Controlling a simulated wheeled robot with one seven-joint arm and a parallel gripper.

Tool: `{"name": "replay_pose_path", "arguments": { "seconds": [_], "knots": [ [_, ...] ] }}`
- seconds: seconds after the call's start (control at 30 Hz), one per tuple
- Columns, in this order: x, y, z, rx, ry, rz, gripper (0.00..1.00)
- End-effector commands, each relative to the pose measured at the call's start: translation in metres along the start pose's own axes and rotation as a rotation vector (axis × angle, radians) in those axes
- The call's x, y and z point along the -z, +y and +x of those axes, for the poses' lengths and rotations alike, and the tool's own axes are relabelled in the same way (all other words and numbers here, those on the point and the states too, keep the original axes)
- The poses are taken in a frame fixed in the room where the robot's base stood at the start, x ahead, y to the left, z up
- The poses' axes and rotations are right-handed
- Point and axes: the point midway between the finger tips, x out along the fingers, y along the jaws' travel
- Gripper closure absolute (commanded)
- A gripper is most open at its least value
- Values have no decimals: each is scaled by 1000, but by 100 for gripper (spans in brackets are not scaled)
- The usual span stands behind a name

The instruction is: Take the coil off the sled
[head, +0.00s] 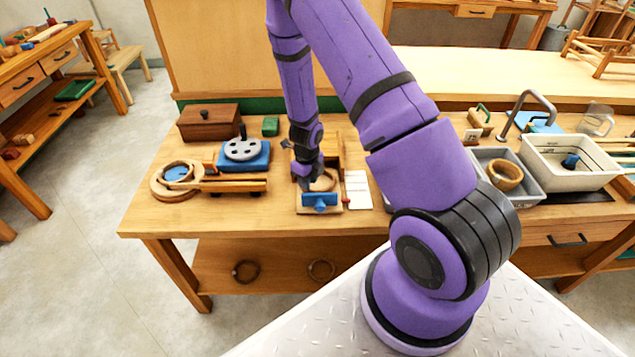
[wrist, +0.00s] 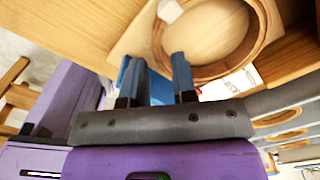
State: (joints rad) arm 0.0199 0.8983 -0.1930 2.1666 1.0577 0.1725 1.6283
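A round pale wooden coil (head: 322,181) lies on a wooden sled (head: 307,207) with a blue block (head: 320,199) at its front. In the wrist view the coil (wrist: 262,30) shows as a thin-walled ring on a pale board. My gripper (head: 306,182) is low at the coil's left side, and its wrist hides part of the sled. In the wrist view my gripper's two blue fingers (wrist: 155,60) are apart, near the coil's lower-left rim. Blue shows behind them. I cannot tell whether the rim is between the fingers or touched.
On the bench left are a brown box (head: 208,122), a blue device with a grey disc (head: 243,149) and wooden rings (head: 160,183). A white card (head: 358,190) lies right of the sled. Farther right are a grey tray (head: 530,197) holding a ring and a white tub (head: 572,187).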

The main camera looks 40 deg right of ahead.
Motion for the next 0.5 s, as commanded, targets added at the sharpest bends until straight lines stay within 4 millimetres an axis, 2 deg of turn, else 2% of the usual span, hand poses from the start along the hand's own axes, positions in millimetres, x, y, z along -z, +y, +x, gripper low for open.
{"name": "replay_pose_path", "arguments": {
  "seconds": [0.2,0.5],
  "knots": [
    [1,1,27,-2,2,2,74],
    [0,2,35,-1,0,-1,74]
  ]
}}
